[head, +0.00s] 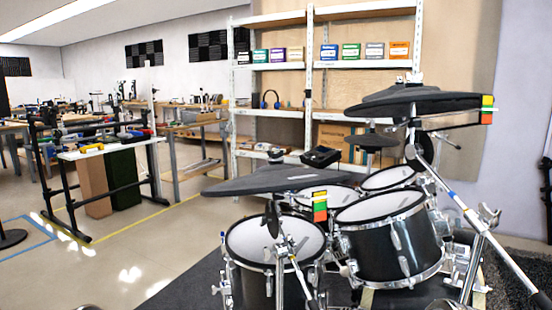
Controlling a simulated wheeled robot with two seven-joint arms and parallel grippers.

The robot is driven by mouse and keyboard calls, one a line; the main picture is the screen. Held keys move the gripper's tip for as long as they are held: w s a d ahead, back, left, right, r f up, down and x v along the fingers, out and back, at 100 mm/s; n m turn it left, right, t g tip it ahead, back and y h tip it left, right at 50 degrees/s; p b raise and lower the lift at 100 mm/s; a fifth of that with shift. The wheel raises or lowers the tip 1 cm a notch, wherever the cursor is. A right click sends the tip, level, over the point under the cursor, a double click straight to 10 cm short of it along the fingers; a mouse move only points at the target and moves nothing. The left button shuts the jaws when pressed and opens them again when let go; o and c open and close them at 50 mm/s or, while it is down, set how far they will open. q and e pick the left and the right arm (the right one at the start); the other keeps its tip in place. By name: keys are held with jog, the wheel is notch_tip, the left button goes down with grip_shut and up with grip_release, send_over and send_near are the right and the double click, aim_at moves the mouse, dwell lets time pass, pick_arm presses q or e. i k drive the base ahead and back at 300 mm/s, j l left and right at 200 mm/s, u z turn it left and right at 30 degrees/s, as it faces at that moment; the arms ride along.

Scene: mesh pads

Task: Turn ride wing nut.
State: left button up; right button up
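Two dark cymbal pads stand over a black drum kit. The left, lower cymbal pad (262,181) has a similar small fitting (276,155) on top. Either fitting may be the wing nut; they are too small to make out its wings, and I cannot tell which pad is the ride. A third, smaller dark pad (371,141) sits farther back between them.
Drums with white heads (275,241) and chrome stands (480,245) crowd the space below the pads. A colored tag (320,206) hangs at the left pad's edge. Shelves (270,66) stand behind. A workbench (110,150) is at left, with open floor (120,270) before it.

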aim_at(274, 160)
jog(key=i+j+z, duration=0.1)
jog(key=j, duration=0.2)
jog(key=i+j+z, duration=0.15)
jog(key=j, duration=0.2)
jog(key=i+j+z, duration=0.1)
jog(key=j, duration=0.2)
jog(key=i+j+z, duration=0.15)
jog(key=j, duration=0.2)
jog(key=i+j+z, duration=0.25)
jog(key=j, duration=0.35)
jog(key=j+z, duration=0.3)
jog(key=j, duration=0.25)
jog(key=j+z, duration=0.25)
jog(key=j, duration=0.4)
jog(key=i, duration=0.05)
